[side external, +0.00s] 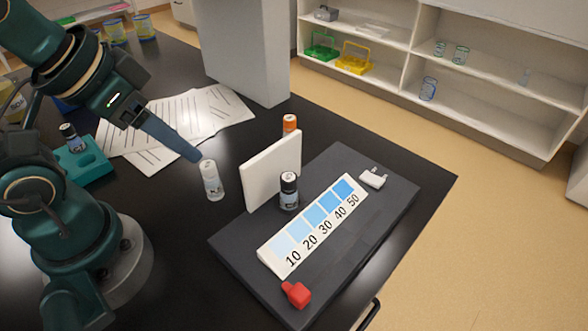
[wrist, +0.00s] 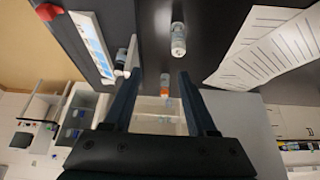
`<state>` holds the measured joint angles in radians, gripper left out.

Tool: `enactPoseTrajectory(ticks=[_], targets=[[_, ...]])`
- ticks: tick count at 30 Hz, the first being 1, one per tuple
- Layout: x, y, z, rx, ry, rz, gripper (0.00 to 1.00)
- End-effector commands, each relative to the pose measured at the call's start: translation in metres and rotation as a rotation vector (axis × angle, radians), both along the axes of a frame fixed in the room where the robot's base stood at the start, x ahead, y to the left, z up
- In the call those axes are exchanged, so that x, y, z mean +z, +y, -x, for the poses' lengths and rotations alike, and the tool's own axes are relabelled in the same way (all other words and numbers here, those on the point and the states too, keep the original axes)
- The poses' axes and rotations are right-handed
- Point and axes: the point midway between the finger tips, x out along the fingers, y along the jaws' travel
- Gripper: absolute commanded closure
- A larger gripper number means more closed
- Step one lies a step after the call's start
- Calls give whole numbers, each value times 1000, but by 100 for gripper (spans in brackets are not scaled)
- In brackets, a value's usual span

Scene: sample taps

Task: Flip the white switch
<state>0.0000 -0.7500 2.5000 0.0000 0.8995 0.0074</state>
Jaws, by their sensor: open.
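The white switch (side external: 374,178) is a small white block with two short prongs. It sits at the far right part of the dark grey board (side external: 385,212), beyond the "50" end of the blue colour strip (side external: 282,263). I cannot clearly make it out in the wrist view. My gripper (side external: 198,157) is left of the board, by the cap of a white-capped vial (side external: 211,182), well apart from the switch. In the wrist view my gripper (wrist: 160,75) has its two fingers spread with nothing held between them.
A white upright panel (side external: 271,170) stands between my gripper and the switch. A red block (side external: 296,294) is at the board's near end. A grey pillar (side external: 245,50) rises behind; papers (side external: 180,115) lie left.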

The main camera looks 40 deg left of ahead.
Motion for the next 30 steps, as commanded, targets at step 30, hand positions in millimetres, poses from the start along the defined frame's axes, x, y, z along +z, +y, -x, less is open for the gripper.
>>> enactPoseTrajectory(ticks=[30], targets=[[94, -91, -198, 82, -551, 246, 100]])
